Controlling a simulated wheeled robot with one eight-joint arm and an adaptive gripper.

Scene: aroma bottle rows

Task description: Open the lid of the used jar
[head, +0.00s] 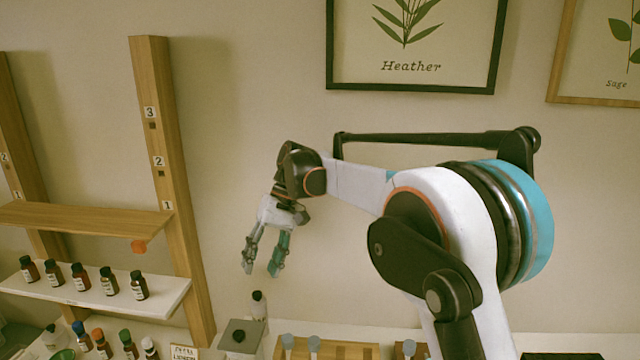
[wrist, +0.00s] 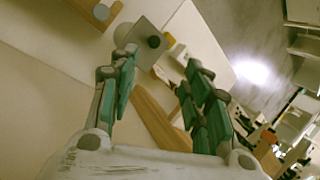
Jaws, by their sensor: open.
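A grey square top with a round black knob (head: 238,335) is at the bottom of the head view, left of centre. It looks like the lid of the used jar, but I see no label that says so. It also shows in the wrist view (wrist: 146,34), beyond the fingertips. The body under it is mostly cut off or hidden. My gripper (head: 260,270) points down in the air, above and slightly right of the grey top in the head view. In the wrist view its green-padded fingers (wrist: 162,62) are spread apart with nothing between them.
A white bottle with a black cap (head: 258,305) stands close behind the grey top. A white shelf (head: 90,297) with several dark bottles and a wooden shelf (head: 80,218) are at left. A wooden rack (head: 340,350) is at the bottom right of the grey top.

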